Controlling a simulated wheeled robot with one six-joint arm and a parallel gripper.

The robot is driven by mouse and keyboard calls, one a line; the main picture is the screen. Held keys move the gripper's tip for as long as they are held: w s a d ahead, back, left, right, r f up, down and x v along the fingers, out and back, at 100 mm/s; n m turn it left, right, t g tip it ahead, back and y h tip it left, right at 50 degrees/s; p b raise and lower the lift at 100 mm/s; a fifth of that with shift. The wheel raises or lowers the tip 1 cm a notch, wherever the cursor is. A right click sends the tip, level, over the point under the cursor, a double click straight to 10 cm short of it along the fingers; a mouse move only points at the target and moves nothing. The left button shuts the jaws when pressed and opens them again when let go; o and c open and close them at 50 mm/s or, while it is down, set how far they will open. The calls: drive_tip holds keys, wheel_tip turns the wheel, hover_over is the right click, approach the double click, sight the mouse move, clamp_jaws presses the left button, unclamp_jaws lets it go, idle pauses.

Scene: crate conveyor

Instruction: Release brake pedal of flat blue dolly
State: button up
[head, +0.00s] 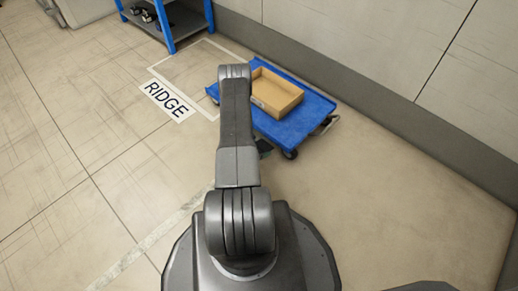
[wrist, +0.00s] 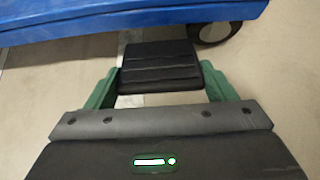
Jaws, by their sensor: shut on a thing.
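The flat blue dolly (head: 290,130) stands on the floor by the wall, carrying an open cardboard box (head: 291,103). Its blue edge crosses the top of the wrist view (wrist: 120,24). The brake pedal (wrist: 160,60) is a ribbed black plate just in front of that edge. My gripper (wrist: 160,78) has its green fingers shut on the pedal, one at each side. In the head view my arm hides most of the gripper and the pedal. I cannot tell whether the pedal is up or down.
A dark caster wheel (wrist: 214,32) is right of the pedal. A blue shelf rack (head: 170,25) stands at the back left, beside a floor sign reading RIDGE (head: 166,100) and a white outlined area. The wall runs close behind the dolly. Floor to the left is clear.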

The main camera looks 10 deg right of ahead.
drive_tip(key=shift+s, duration=0.1)
drive_tip(key=o, duration=1.4)
drive_tip(key=p+v, duration=0.4)
drive_tip(key=v, duration=0.9)
drive_tip(key=shift+s+a+r, duration=0.15)
drive_tip(key=shift+a+r, duration=0.1)
drive_tip(key=shift+a, duration=0.05)
drive_tip(key=b+x, duration=0.4)
drive_tip(key=x, duration=1)
drive_tip(key=shift+r, duration=0.1)
